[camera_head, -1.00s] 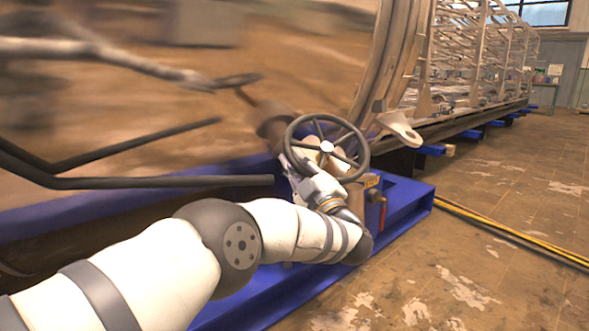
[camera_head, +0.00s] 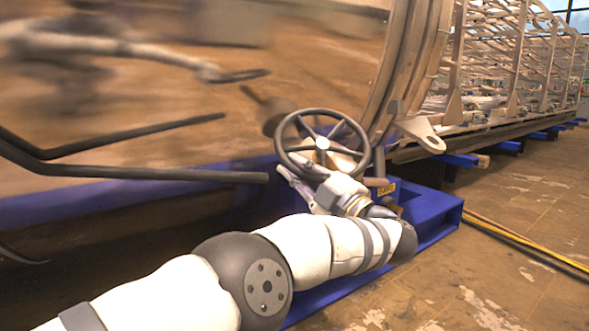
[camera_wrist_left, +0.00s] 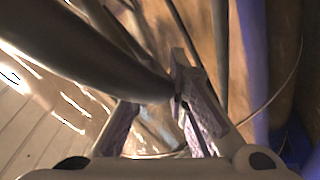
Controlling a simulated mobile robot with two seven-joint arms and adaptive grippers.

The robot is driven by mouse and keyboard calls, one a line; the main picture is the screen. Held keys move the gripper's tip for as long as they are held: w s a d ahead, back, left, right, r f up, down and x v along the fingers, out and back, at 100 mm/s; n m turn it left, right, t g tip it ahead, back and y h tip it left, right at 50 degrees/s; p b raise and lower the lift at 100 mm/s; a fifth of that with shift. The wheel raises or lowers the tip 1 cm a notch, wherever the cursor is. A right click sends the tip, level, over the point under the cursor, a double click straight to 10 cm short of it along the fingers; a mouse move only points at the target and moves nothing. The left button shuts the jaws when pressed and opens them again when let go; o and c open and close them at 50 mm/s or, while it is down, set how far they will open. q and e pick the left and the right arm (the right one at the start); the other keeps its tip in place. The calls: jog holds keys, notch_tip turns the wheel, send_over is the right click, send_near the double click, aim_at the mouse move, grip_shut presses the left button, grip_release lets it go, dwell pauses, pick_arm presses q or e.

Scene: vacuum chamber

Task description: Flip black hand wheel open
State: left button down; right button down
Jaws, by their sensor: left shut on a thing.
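The black hand wheel (camera_head: 368,132) is a dark spoked ring with a pale metal hub, standing tilted in front of the large shiny chamber surface. My left gripper (camera_head: 292,181) is at the wheel's lower left rim, shut on it. In the left wrist view the hand wheel (camera_wrist_left: 105,58) shows as a thick dark curved bar. It runs from the upper left to between the two fingers of my left gripper (camera_wrist_left: 160,112). The gripper and wrist hide part of what lies below the wheel. My right gripper is not in view.
A blue base frame (camera_head: 432,212) lies below the wheel. Dark bent bars (camera_head: 190,174) reach in from the left, ending near the wheel. A pale lug (camera_head: 420,134) sticks out to its right. Yellow hoses (camera_head: 520,238) lie on the brown floor, which is open at right.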

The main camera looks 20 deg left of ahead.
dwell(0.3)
pick_arm(q)
jog(key=c, duration=1.6)
grip_release()
jog(key=shift+f, duration=0.1)
jog(key=shift+d, duration=0.1)
jog(key=v, duration=0.7)
jog(key=shift+s+d, duration=0.1)
